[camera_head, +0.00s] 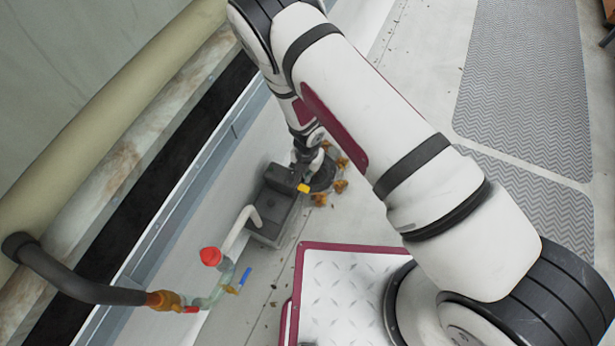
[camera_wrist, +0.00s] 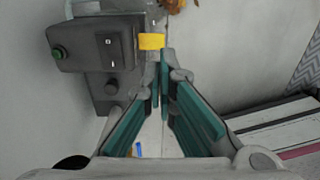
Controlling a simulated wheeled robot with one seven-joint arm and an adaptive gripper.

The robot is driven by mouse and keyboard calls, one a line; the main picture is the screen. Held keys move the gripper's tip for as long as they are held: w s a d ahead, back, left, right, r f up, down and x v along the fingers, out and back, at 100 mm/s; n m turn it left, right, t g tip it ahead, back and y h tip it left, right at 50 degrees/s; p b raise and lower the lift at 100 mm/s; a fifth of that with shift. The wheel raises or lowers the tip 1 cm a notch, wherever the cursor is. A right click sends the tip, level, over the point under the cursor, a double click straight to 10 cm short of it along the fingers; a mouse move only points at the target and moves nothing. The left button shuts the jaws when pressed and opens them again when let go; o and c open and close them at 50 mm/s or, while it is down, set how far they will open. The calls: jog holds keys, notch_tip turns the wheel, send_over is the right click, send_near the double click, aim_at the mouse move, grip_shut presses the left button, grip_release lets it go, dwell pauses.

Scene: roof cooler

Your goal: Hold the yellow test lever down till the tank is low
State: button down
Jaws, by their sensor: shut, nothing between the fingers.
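The yellow test lever (camera_head: 303,188) sticks out from the dark grey unit on the floor beside the wall. In the wrist view the yellow lever (camera_wrist: 151,41) is at the right edge of a grey box (camera_wrist: 95,43) with a green button (camera_wrist: 58,53). My gripper (camera_wrist: 163,56) is shut and empty, its teal pads converging just below and right of the lever. I cannot tell whether the tips touch it. The lower grey tank (camera_head: 268,232) sits under the unit; its water level does not show. My fingertips are unclear in the head view.
A white pipe (camera_head: 238,228) runs from the unit toward a red cap (camera_head: 210,256) and a blue valve handle (camera_head: 245,276). Dry leaves (camera_head: 341,186) lie near the unit. Grey patterned mats (camera_head: 525,85) lie on the floor at right, with bare floor between.

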notch_tip(320, 180, up, 2)
jog(key=shift+r+p, duration=0.25)
jog(key=shift+p, duration=0.05)
dwell(0.4)
